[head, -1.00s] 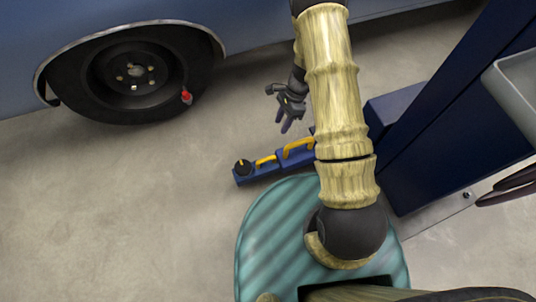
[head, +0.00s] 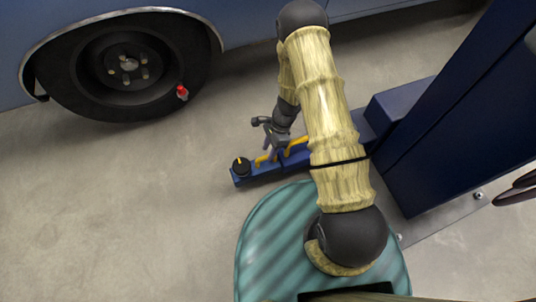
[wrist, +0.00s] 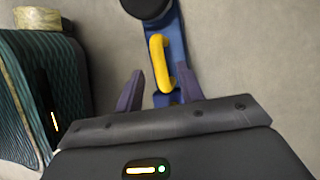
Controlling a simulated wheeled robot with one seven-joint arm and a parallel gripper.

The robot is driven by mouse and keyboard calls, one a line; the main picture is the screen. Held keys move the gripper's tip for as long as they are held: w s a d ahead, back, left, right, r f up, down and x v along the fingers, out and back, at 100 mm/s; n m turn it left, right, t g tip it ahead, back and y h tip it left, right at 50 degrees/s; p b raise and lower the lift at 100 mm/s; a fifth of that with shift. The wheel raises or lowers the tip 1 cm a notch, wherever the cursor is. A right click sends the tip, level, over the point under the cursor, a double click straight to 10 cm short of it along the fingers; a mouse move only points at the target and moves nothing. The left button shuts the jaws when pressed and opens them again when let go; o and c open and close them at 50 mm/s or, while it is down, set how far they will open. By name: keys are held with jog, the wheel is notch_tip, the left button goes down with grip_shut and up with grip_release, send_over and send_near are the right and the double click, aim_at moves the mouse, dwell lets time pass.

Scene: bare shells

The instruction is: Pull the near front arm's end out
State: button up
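The near front arm is a low blue bar (head: 257,175) on the floor, running left from the blue post. Its end carries a round black pad (head: 241,166), seen also at the top of the wrist view (wrist: 146,5). A yellow handle (head: 262,160) stands on the end section. In the wrist view the yellow handle (wrist: 156,55) lies between the lines of my two fingers. My gripper (head: 269,152) is open, its fingers (wrist: 159,80) apart on either side of the handle's near part. I cannot tell whether they touch it or how high they are.
A second yellow handle (head: 298,143) sits further along the bar. The blue post (head: 450,110) stands at right on a grey floor plate (head: 440,217). A blue car with a black wheel (head: 128,68) is at upper left. Floor (head: 130,210) left of the bar is clear.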

jog(key=shift+x, duration=0.85)
grip_shut()
